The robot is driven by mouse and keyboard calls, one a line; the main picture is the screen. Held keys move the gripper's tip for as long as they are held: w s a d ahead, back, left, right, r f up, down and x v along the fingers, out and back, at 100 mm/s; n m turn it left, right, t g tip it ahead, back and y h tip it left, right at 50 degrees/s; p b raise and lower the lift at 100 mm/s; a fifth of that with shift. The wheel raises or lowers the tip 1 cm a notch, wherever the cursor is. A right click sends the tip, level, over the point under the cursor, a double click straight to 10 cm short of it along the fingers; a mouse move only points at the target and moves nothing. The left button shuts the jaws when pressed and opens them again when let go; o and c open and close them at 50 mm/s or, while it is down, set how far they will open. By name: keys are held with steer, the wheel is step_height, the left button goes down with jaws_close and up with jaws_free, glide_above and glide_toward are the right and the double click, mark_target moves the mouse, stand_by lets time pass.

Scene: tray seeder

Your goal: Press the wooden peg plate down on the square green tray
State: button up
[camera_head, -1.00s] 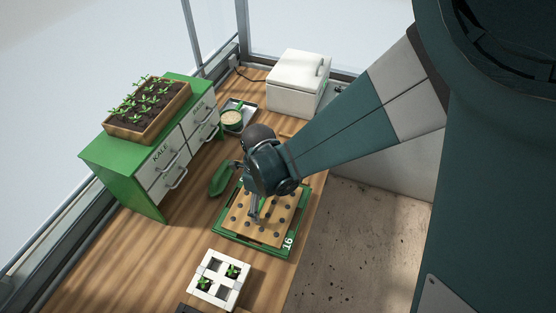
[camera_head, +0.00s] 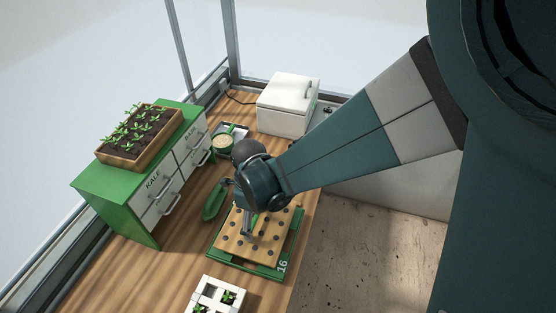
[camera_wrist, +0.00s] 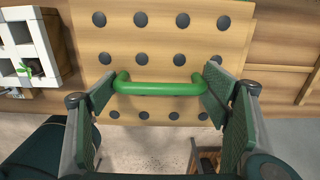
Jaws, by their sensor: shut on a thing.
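The wooden peg plate (camera_head: 236,245) with several dark round pegs lies over the square green tray (camera_head: 250,269), whose rim shows along the plate's near and right sides in the head view. In the wrist view, the plate (camera_wrist: 152,55) fills the middle and hides the tray. My gripper (camera_head: 247,232) is shut on the plate's green handle (camera_wrist: 160,88), with one finger pad at each end of it in the wrist view. I cannot tell whether the plate touches the tray or hangs slightly above it.
A white planter with seedlings (camera_head: 212,293) stands close to the tray's near-left side. A white box (camera_head: 283,110) is at the back. The bench edge runs close along the right.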

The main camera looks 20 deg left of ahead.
steer(key=shift+r+p, duration=1.15)
steer(key=shift+r, duration=1.5)
steer(key=w+d+f+n+b, duration=0.1)
steer(key=w+d+f+n, duration=0.3)
steer(key=d, duration=0.7)
steer(key=w+d+f+n+b, duration=0.1)
steer(key=w+d+f+n, duration=0.15)
steer(key=w+d, duration=0.6)
steer(key=w+d+f+n+b, duration=0.15)
steer(key=d+n, duration=0.35)
steer(key=d, duration=0.8)
steer(key=w+d+f+n+b, duration=0.6)
steer(key=w+d+f, duration=0.6)
steer(key=w+f, duration=0.2)
steer(key=shift+w+d+b, duration=0.25)
steer(key=shift+w+b, duration=0.4)
steer(key=shift+w, duration=0.5)
steer(key=shift+n, duration=0.25)
